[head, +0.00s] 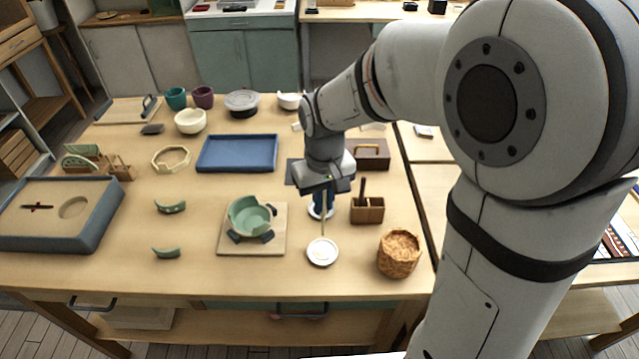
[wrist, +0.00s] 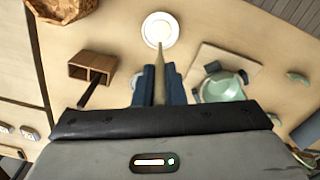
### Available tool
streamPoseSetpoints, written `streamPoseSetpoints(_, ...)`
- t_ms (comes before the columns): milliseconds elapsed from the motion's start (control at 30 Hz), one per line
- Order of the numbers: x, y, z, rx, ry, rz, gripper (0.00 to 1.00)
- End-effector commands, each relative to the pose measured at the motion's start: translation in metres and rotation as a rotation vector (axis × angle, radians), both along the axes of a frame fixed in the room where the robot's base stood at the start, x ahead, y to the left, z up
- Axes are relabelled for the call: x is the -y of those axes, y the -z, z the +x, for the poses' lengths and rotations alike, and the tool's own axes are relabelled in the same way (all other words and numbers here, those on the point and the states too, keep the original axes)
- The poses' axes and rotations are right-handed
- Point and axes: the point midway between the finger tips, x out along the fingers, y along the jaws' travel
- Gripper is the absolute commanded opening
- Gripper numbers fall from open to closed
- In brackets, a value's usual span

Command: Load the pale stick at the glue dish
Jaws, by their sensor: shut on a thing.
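My gripper (head: 322,205) is shut on the pale stick (head: 323,220), which points down from the fingers. In the wrist view, the stick (wrist: 161,62) shows between the two blue fingers of the gripper (wrist: 159,82). The glue dish (head: 322,251) is a small round white dish on the table, also in the wrist view (wrist: 160,28). The stick's lower tip is at or just above the dish; I cannot tell whether it touches. Any glue on the tip is too small to see.
A green broken bowl (head: 250,217) sits on a wooden board (head: 225,242) left of the dish. A wooden holder (head: 367,212) and a woven basket (head: 398,254) stand to the right. Two green shards (head: 170,206) (head: 166,252) lie farther left. A blue tray (head: 237,153) lies behind.

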Motion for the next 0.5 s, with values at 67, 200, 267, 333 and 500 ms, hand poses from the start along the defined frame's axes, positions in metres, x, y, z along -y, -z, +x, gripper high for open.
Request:
streamPoseSetpoints(67, -0.001, 0.003, -0.001, 0.000, -0.002, 0.000, 0.00)
streamPoseSetpoints(200, -0.001, 0.012, -0.001, 0.000, -0.004, 0.000, 0.00)
streamPoseSetpoints(267, -0.001, 0.018, -0.001, 0.000, -0.004, 0.000, 0.00)
streamPoseSetpoints(333, -0.001, 0.025, -0.001, 0.000, -0.004, 0.000, 0.00)
streamPoseSetpoints(500, -0.002, 0.044, -0.001, -0.001, -0.005, 0.000, 0.00)
